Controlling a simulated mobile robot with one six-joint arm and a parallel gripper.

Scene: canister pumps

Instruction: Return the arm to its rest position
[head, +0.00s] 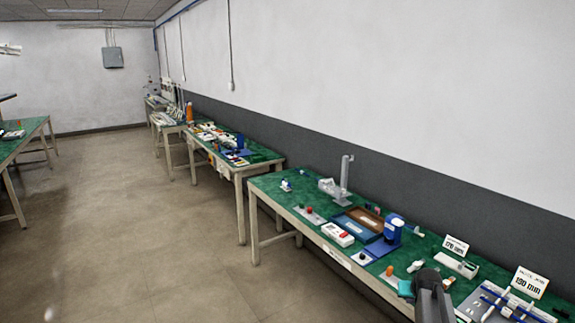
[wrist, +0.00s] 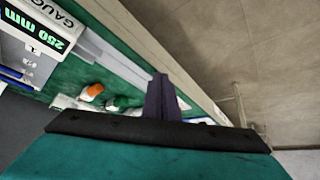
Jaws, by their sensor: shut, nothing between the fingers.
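My gripper (wrist: 162,97) shows in the wrist view as dark fingers pressed together beyond a black bar and a teal body. It is shut with nothing between the fingers, above the edge of a green bench top (wrist: 127,88). In the head view a dark part of my arm (head: 430,296) rises over the near bench at the lower right, with a teal piece beside it. The fingertips cannot be made out in that view.
The near green bench (head: 268,187) carries a blue stand (head: 392,229), a brown tray (head: 361,218), a grey upright post (head: 345,178), a red-and-white box (head: 337,234) and signs (head: 530,282). The wrist view shows a 250 mm gauge sign (wrist: 42,32) and an orange-and-white piece (wrist: 91,92). Floor (head: 150,230) is clear.

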